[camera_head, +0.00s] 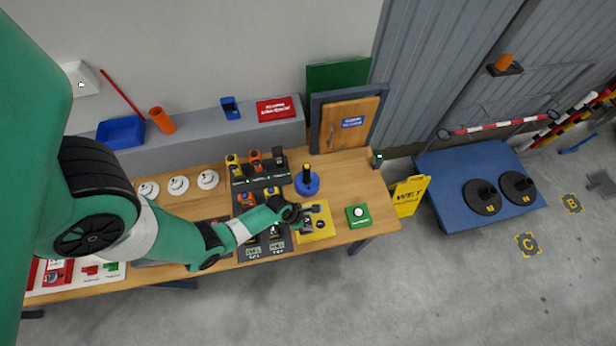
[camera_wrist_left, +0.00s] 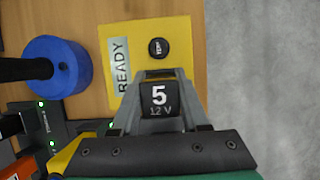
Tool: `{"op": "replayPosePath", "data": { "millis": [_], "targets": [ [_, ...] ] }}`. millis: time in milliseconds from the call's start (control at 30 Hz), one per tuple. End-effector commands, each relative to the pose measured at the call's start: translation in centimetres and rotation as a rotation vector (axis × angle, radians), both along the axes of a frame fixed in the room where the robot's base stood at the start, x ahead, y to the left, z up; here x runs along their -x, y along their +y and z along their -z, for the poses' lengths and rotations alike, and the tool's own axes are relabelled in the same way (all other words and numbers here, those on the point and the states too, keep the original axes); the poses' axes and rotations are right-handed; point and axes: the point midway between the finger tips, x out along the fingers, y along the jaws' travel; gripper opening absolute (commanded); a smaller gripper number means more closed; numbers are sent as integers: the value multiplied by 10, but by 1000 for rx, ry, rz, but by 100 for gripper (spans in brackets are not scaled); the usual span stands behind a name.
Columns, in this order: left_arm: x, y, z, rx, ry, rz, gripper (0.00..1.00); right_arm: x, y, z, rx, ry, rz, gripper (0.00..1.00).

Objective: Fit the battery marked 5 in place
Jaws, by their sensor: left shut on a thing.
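My left gripper (camera_head: 310,221) is over the left part of a yellow board (camera_head: 325,232) near the table's front edge. In the left wrist view the left gripper (camera_wrist_left: 160,92) is shut on a dark battery (camera_wrist_left: 159,99), whose face reads "5" and "12 V". The yellow board (camera_wrist_left: 180,35) carries a "READY" label (camera_wrist_left: 121,65) and a round black "TEST" button (camera_wrist_left: 158,48). The gripper and battery cover the board's near part, so I cannot tell whether the battery touches it. My right gripper is not in view.
A blue round base with a dark post (camera_head: 307,184) stands close behind the board. Black racks (camera_head: 243,182) with several batteries lie to the left. A green box with a white button (camera_head: 357,215) is to the right. Bare wood (camera_head: 345,175) shows behind it.

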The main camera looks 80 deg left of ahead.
Motion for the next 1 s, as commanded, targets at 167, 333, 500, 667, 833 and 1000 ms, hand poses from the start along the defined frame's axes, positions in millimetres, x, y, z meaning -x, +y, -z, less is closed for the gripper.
{"op": "replayPosePath", "data": {
  "millis": [167,333,500,667,833,1000],
  "targets": [
    [0,0,1,-1,-1,0,0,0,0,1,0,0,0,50],
    [0,0,4,-1,-1,0,0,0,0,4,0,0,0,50],
    [-1,0,6,0,-1,0,0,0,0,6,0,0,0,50],
    [-1,0,9,-1,-1,0,0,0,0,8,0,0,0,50],
    [-1,0,11,0,-1,0,0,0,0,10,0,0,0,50],
    [-1,0,14,0,-1,0,0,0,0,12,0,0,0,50]
  ]
}}
